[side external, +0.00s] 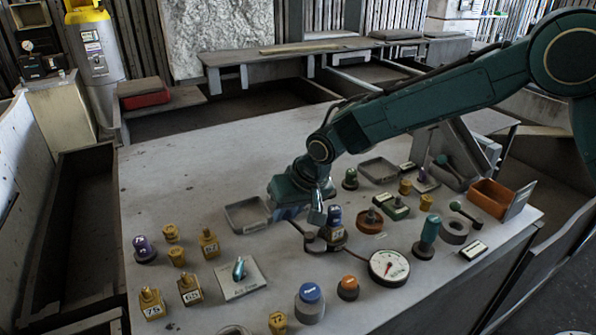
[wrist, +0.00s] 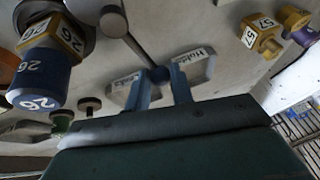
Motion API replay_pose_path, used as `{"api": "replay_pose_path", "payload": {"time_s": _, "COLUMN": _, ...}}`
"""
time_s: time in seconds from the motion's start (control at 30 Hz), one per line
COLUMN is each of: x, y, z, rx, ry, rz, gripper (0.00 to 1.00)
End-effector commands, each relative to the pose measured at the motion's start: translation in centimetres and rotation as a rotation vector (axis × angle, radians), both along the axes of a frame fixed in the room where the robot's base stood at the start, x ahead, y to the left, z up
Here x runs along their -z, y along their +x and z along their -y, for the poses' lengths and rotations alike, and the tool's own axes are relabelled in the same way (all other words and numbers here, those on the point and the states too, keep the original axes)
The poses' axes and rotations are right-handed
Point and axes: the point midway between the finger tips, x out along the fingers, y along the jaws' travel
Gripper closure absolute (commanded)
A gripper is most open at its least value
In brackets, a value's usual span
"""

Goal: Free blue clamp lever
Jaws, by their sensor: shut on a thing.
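The clamp lever is a thin dark rod (wrist: 136,46) running from a round grey pivot (wrist: 112,20) to a dark blue knob (wrist: 160,74). In the wrist view my gripper (wrist: 163,82) has its two blue-grey fingers shut about the knob. In the side external view my gripper (side external: 287,213) is low over the table, left of the clamp, and its fingertips are partly hidden. The lever rod (side external: 298,229) shows below it, leading to the clamp (side external: 315,243). A blue-capped post (side external: 335,216) with a yellow block labelled 26 (wrist: 66,38) stands beside the clamp.
A shallow grey tray (side external: 246,214) lies left of my gripper. A dial gauge (side external: 389,267), an orange-topped knob (side external: 348,288) and a blue-topped cylinder (side external: 309,303) stand in front. Several yellow numbered blocks (side external: 209,243) stand left. The table's back left is clear.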

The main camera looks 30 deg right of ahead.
Motion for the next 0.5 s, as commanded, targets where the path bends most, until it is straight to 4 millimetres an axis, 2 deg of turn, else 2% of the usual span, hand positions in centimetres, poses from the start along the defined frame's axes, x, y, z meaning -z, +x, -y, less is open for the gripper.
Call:
{"api": "replay_pose_path", "payload": {"time_s": 0.2, "x": -0.1, "y": 0.2, "z": 0.8, "rx": 0.13, "ry": 0.001, "rz": 0.002, "gripper": 1.0}}
{"api": "replay_pose_path", "payload": {"time_s": 0.5, "x": -0.1, "y": 0.3, "z": 1.3, "rx": 0.2, "ry": 0.001, "rz": 0.003, "gripper": 1.0}}
